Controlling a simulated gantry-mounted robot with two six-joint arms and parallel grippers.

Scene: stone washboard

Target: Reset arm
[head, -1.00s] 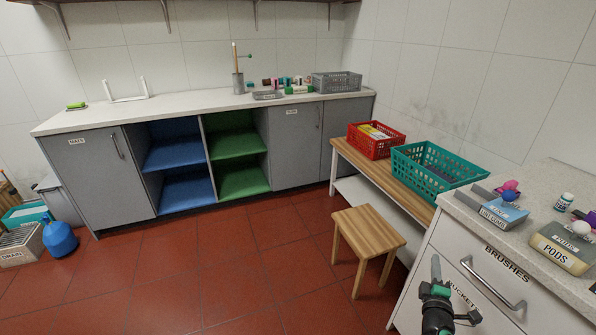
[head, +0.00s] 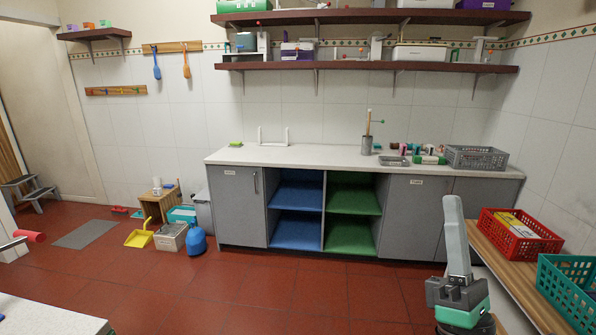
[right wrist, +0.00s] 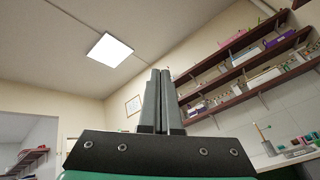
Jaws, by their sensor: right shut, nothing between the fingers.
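My right gripper (head: 453,203) stands upright at the lower right of the head view, in front of the grey cabinets. Its grey fingers are together and hold nothing. In the right wrist view the two fingers (right wrist: 160,75) point up side by side with no object between them. My left gripper is not in view.
The white counter (head: 290,154) runs along the back wall above open blue and green shelves. A red basket (head: 515,250) and a teal basket (head: 566,300) stand on the wooden bench (head: 500,262) at the right. The red tiled floor is open in the middle.

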